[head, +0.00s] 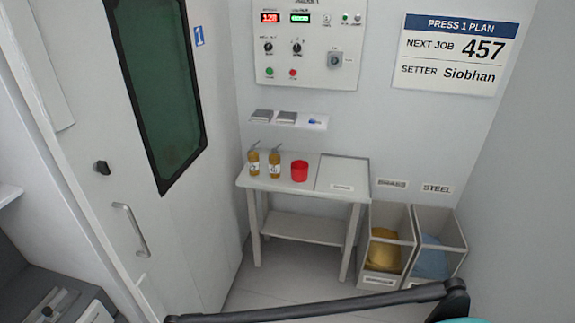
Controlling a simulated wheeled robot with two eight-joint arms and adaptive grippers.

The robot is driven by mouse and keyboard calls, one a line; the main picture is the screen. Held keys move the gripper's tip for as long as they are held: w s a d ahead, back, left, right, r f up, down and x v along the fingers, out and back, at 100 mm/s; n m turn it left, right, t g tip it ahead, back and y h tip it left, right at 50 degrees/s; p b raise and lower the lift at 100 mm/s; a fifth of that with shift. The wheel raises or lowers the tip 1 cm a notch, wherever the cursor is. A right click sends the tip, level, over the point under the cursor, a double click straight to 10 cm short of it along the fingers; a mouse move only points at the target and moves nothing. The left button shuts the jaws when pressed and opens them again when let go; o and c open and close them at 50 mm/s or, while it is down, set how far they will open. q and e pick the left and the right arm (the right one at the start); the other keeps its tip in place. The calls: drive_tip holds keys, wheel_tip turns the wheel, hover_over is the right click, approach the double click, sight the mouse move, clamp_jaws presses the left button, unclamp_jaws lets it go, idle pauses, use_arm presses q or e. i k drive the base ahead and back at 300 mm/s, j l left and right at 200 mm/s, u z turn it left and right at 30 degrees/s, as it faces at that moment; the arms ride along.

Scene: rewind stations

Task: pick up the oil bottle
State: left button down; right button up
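Two small amber bottles with white labels and thin spouts stand upright side by side on the left part of a small white table (300,186). They are the left bottle (254,162) and the right bottle (274,164). The labels are too small to read, so I cannot tell whether one or both are oil. Neither of my grippers is in view.
A red cup (299,171) stands right of the bottles, beside a marked tray area (342,174). Two bins, brass (386,245) and steel (437,248), stand right of the table. A shelf (288,121) and control panel (308,45) are above. A door (160,215) is left.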

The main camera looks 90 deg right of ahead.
sight(274, 156)
drive_tip(key=k+j+z, duration=0.1)
drive_tip(key=z, duration=2.75)
drive_tip(key=i+l+u, duration=0.1)
drive_tip(key=i+l, duration=0.65)
drive_tip(key=i, duration=0.25)
drive_tip(key=i+l, duration=0.85)
drive_tip(key=i+j+u, duration=0.05)
drive_tip(key=i, duration=0.05)
